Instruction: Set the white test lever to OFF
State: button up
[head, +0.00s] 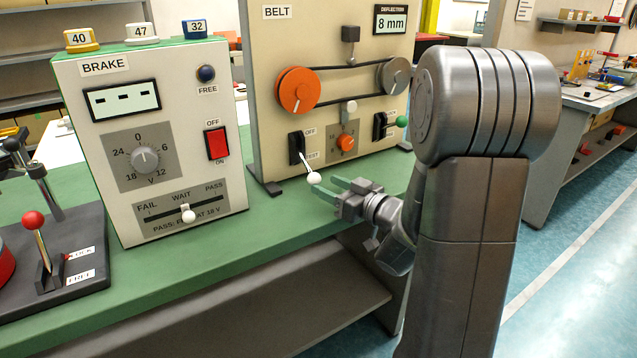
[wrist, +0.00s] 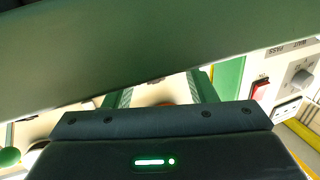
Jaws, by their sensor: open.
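The white test lever (head: 314,178) sticks out of a black slot on the BELT panel (head: 270,60). OFF is printed at the slot's top and TEST at its bottom. The lever slants down and outward, with its white ball at the TEST end. My gripper (head: 331,188) is open just right of the ball, its green fingers pointing left towards it. I cannot tell whether a finger touches the ball. In the wrist view the two green fingers (wrist: 163,95) are apart; I cannot make out the test lever there.
The BRAKE box (head: 100,68) stands to the left. The green bench (head: 215,262) is clear in front.

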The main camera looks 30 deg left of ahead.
aim_at(320, 181)
jog(key=shift+w+a, duration=0.15)
jog(key=shift+a, duration=0.9)
jog(key=shift+w+a, duration=0.15)
jog(key=shift+a, duration=0.85)
jog(key=shift+c, duration=0.4)
grip_shut()
